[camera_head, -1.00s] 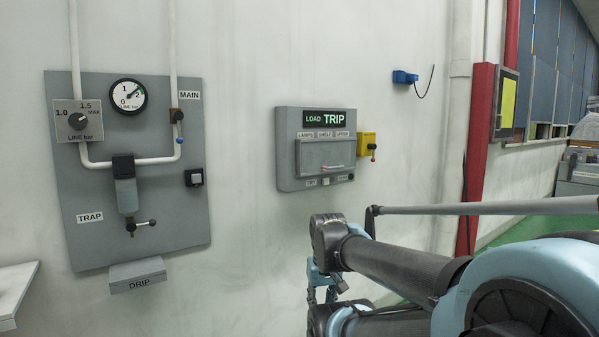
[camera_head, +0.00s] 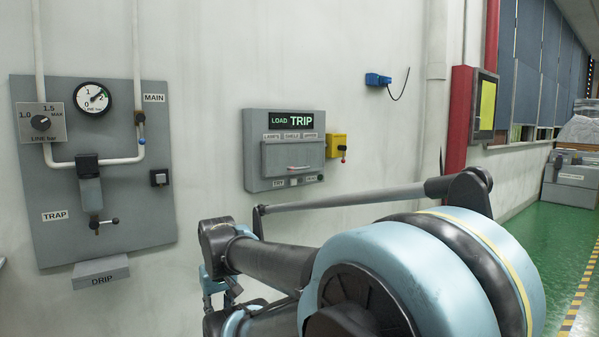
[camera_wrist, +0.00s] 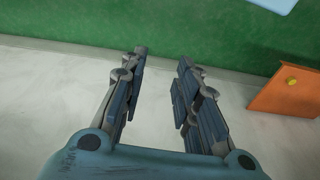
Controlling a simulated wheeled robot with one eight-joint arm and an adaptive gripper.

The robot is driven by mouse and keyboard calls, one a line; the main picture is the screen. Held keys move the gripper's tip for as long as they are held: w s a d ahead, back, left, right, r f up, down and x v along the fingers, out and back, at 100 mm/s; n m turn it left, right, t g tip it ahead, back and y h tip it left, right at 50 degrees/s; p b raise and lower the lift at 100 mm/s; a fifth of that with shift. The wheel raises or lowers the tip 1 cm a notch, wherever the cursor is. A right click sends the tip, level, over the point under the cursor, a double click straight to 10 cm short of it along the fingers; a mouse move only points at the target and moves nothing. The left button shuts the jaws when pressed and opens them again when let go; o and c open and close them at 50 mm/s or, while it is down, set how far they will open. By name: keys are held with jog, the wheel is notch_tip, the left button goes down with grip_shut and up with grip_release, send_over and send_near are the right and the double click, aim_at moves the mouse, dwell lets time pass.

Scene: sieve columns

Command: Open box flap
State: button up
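A grey wall box (camera_head: 251,152) with a green-lit "LOAD TRIP" display hangs on the wall. Its front flap (camera_head: 292,155) is a grey panel with a pale bar handle at its lower edge, and it looks shut. In the head view my gripper (camera_head: 222,290) is low in front of the wall, below and left of the box, partly cut off and blocked by my arm. In the wrist view my gripper (camera_wrist: 158,72) has its two fingers apart with nothing between them. The box is not in the wrist view.
A yellow box with a red-tipped lever (camera_head: 337,146) adjoins the box on the right. A grey panel (camera_head: 130,205) with gauge, pipes and trap hangs at left, above a drip tray (camera_head: 101,272). The wrist view shows an orange block (camera_wrist: 288,91) beside a green surface (camera_wrist: 210,30).

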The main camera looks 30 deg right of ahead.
aim_at(302, 168)
jog(key=w+d+r+m+t+y, duration=0.2)
jog(key=w+r+m+y, duration=0.3)
jog(key=w+r, duration=0.55)
jog(key=w+d+r+m+t, duration=0.3)
jog(key=w+d+r+m, duration=0.3)
jog(key=d+r, duration=0.4)
jog(key=s+d+r+m+t+h, duration=0.1)
jog(key=d+r+m+t, duration=0.3)
jog(key=d, duration=0.7)
jog(key=s+d+r+t+h, duration=0.15)
jog(key=d+r, duration=0.35)
jog(key=d, duration=0.6)
jog(key=s+d+r+m+t+h, duration=0.1)
jog(key=d+r+m+t, duration=0.3)
jog(key=d, duration=0.7)
jog(key=shift+n+g, duration=0.55)
jog(key=shift+n, duration=0.35)
jog(key=x, duration=1.7)
jog(key=shift+w+d+r, duration=0.1)
jog(key=shift+d+r, duration=0.2)
jog(key=shift+r, duration=0.05)
